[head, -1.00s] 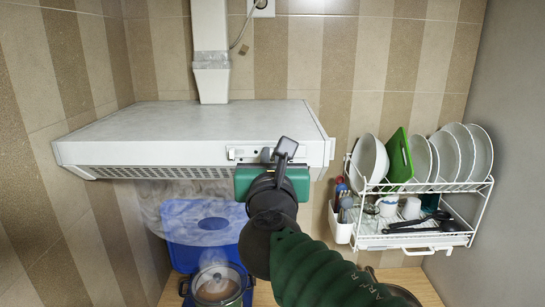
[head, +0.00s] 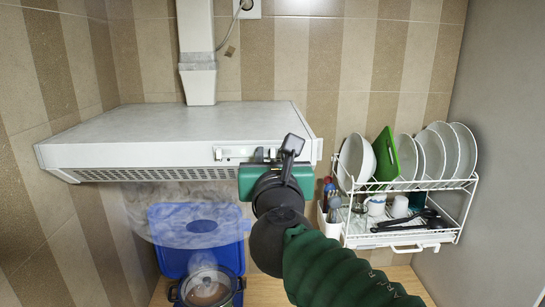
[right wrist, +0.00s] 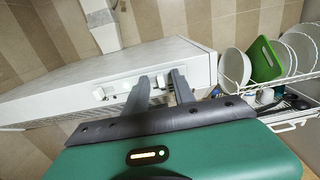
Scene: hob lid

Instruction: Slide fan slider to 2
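The white range hood (head: 170,135) is fixed to the tiled wall. Its control strip (head: 232,154) is on the right part of the front edge. The strip also shows in the right wrist view (right wrist: 115,89), with a small light knob (right wrist: 99,94) at its left end. My right gripper (head: 276,150) is at the right part of the strip. In the right wrist view its two grey fingers (right wrist: 160,80) stand apart at the hood's front, with a small light part between them. I cannot tell whether they touch it. The slider's markings are unreadable. My left gripper is out of view.
A steaming pot (head: 207,287) stands below the hood, with a blue board (head: 196,262) behind it. A white dish rack (head: 455,232) with plates and a green board (head: 386,155) hangs to the right. The space in front of the hood's left part is clear.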

